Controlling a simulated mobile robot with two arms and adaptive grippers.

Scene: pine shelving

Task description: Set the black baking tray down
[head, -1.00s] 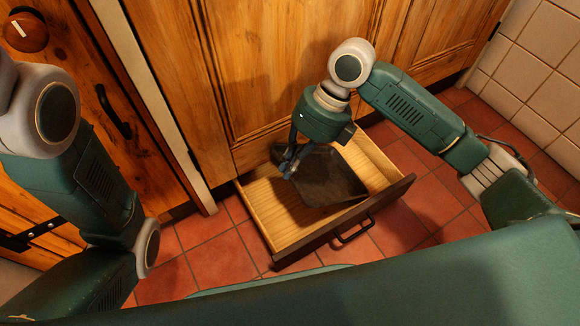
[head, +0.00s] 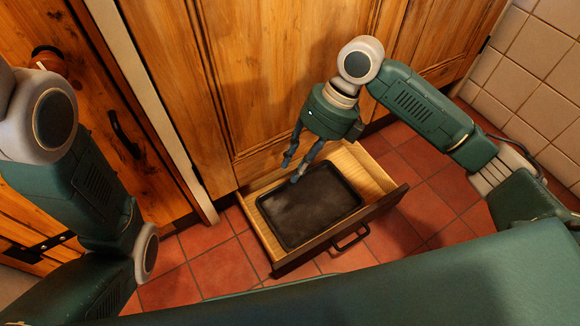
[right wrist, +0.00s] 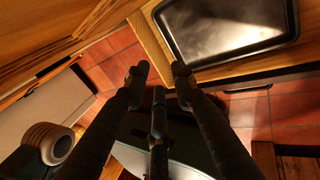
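The black baking tray (head: 310,205) lies flat inside the open wooden drawer (head: 262,238), toward its left part. It also shows in the right wrist view (right wrist: 225,25), near the top right. My right gripper (head: 289,171) is open and empty above the drawer, at the tray's back edge, with its fingers apart.
The drawer's dark front with its handle (head: 351,238) faces the red tiled floor (head: 222,268). Wooden cabinet doors (head: 265,70) rise behind the drawer. The drawer's right part is bare. A tiled wall (head: 545,70) stands at the right.

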